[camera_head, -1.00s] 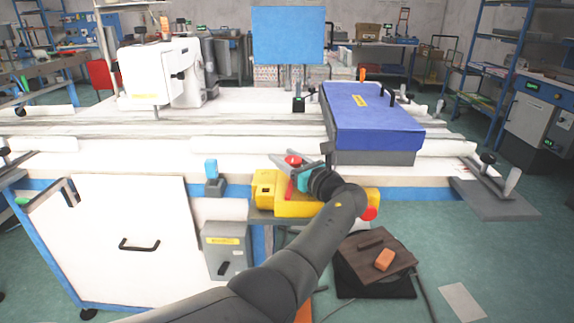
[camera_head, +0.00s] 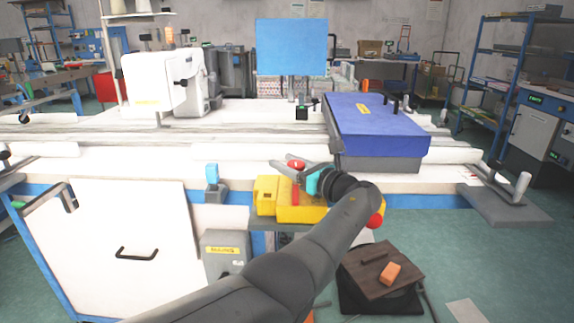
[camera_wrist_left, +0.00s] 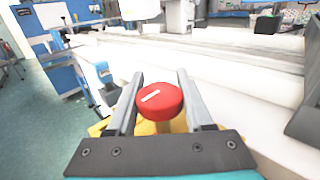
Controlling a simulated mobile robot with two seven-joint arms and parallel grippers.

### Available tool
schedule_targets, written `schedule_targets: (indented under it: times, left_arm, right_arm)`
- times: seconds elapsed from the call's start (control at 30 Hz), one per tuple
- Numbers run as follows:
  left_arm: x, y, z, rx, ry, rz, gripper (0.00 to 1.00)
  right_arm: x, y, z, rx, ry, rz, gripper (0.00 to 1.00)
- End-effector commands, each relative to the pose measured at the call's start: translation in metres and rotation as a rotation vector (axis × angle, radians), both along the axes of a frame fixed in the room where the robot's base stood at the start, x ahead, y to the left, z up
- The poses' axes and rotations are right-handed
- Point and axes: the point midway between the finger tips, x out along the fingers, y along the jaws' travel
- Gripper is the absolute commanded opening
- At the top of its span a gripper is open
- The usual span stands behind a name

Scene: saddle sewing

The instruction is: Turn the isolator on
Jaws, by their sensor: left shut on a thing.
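The isolator is a yellow box (camera_head: 267,195) at the front edge of the white bench, with a round red knob (camera_head: 296,164) on top. In the left wrist view the red knob (camera_wrist_left: 158,101) stands between the two grey fingers and has a short white bar, slightly tilted, on its top. My left gripper (camera_head: 301,169) is shut on this knob, one finger on each side. My left arm hides part of the yellow box. My right gripper is in neither view.
A blue-topped case (camera_head: 375,125) stands on the bench just right of the gripper. A blue lever (camera_head: 211,178) stands to the left, above a grey box (camera_head: 225,254). A red button (camera_head: 375,221) sticks out by my arm. A white sewing machine (camera_head: 155,82) is farther back.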

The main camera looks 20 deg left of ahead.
Motion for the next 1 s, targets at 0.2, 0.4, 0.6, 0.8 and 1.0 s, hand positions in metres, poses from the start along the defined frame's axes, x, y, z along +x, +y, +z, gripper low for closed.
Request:
schedule_targets:
  times: [0.2, 0.4, 0.6, 0.8, 1.0]
  left_arm:
    - [-0.0009, 0.0013, -0.0004, -0.002, 0.0, 0.005, 0.0]
    - [-0.0007, 0.0014, -0.0004, -0.001, -0.001, 0.005, 0.62]
    - [-0.0005, 0.0009, -0.0002, -0.001, -0.001, 0.003, 0.82]
    - [-0.0004, 0.0004, -0.0001, 0.0, -0.001, 0.002, 0.82]
    - [-0.0027, -0.0068, 0.0002, -0.001, 0.0, 0.0, 0.82]
  right_arm:
    - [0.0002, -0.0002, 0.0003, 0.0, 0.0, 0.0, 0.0]
    - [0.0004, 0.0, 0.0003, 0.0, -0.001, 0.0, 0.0]
    - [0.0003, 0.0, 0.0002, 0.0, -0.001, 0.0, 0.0]
    - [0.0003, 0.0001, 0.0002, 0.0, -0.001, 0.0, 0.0]
    - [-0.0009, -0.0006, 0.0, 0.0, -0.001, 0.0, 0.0]
